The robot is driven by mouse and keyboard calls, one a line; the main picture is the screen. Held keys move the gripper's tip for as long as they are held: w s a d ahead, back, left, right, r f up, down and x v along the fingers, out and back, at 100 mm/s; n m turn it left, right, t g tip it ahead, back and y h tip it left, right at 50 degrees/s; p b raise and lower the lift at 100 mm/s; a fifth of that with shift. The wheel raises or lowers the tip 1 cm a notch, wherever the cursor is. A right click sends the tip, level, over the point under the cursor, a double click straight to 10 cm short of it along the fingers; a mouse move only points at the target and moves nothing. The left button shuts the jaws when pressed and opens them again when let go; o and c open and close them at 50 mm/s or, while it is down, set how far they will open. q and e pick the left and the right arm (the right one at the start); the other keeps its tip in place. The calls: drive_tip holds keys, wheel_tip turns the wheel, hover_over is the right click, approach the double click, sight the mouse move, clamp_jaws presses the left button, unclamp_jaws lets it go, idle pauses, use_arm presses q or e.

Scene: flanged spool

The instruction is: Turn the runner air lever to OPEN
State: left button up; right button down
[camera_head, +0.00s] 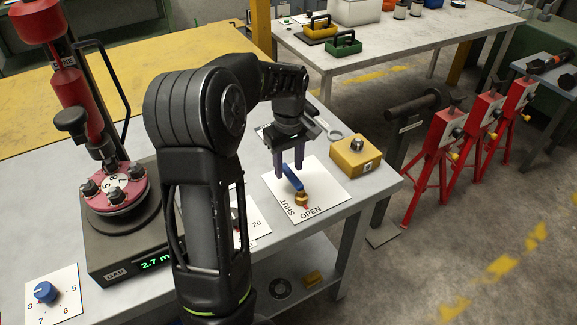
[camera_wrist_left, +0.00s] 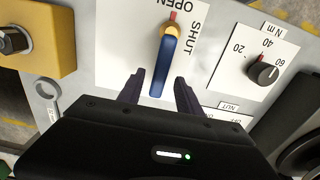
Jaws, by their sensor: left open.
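The runner air lever (camera_head: 291,177) is a blue handle on a brass valve body (camera_head: 301,198), mounted on a white plate (camera_head: 325,184) marked SHUT and OPEN. The blue handle (camera_wrist_left: 163,65) points away from the OPEN label, toward my gripper. A small red mark (camera_wrist_left: 172,16) lies at the valve's other end, beside OPEN. My left gripper (camera_head: 275,168) is open above the plate, fingers pointing down. In the left wrist view its fingertips (camera_wrist_left: 160,90) lie on either side of the handle's free end, with gaps; contact is not visible. My right gripper is not in view.
A yellow block (camera_head: 355,157) and a wrench (camera_head: 328,131) lie close by. A torque dial (camera_wrist_left: 262,72) is on the lever's other side. A press with a red tower (camera_head: 85,110) and a blue knob (camera_head: 45,292) stand left. Red stands (camera_head: 440,150) are beyond the bench.

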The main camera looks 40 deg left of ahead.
sight(289, 171)
use_arm(q)
wheel_tip(289, 171, up, 7)
drive_tip(key=shift+r, duration=0.1)
idle(0.7)
